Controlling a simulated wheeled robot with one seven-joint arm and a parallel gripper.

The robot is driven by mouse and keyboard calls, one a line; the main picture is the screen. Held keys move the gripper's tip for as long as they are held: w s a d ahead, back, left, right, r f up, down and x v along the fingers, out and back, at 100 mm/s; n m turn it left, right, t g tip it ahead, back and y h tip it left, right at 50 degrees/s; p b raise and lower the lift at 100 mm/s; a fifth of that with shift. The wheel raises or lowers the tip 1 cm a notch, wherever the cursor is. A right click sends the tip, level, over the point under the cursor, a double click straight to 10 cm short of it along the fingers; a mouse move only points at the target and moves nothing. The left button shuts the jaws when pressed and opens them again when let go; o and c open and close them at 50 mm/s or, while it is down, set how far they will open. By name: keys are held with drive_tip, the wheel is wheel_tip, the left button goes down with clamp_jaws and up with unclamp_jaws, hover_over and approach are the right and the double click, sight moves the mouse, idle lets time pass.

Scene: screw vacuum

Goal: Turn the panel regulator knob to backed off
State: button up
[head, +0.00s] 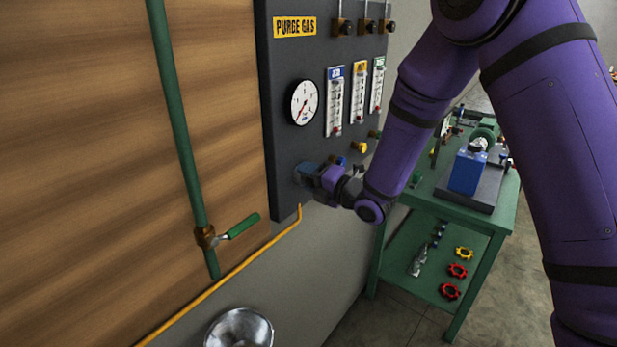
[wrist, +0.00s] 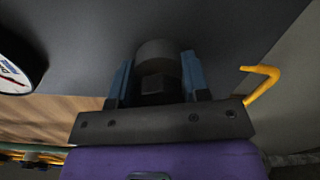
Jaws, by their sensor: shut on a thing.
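The grey regulator knob (wrist: 155,50) sticks out from the dark panel face in the wrist view. My gripper (wrist: 157,62) has one blue finger on each side of the knob and is shut on it. In the head view my gripper (head: 312,172) is at the lower left of the purge gas panel (head: 285,60) and mostly hides the knob. The round pressure gauge (head: 304,102) is above it, with its needle toward the lower left. The knob's turn position cannot be read.
Flowmeters (head: 335,100) and small coloured knobs (head: 361,147) sit right of the gauge. A yellow pipe (head: 250,259) runs from below the panel. A green pipe (head: 180,130) with a lever valve (head: 207,237) stands left. A green bench (head: 425,188) stands right.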

drive_tip(key=o, duration=0.9)
drive_tip(key=shift+o, duration=0.2)
drive_tip(key=v, duration=1)
drive_tip(key=shift+s+d, duration=0.3)
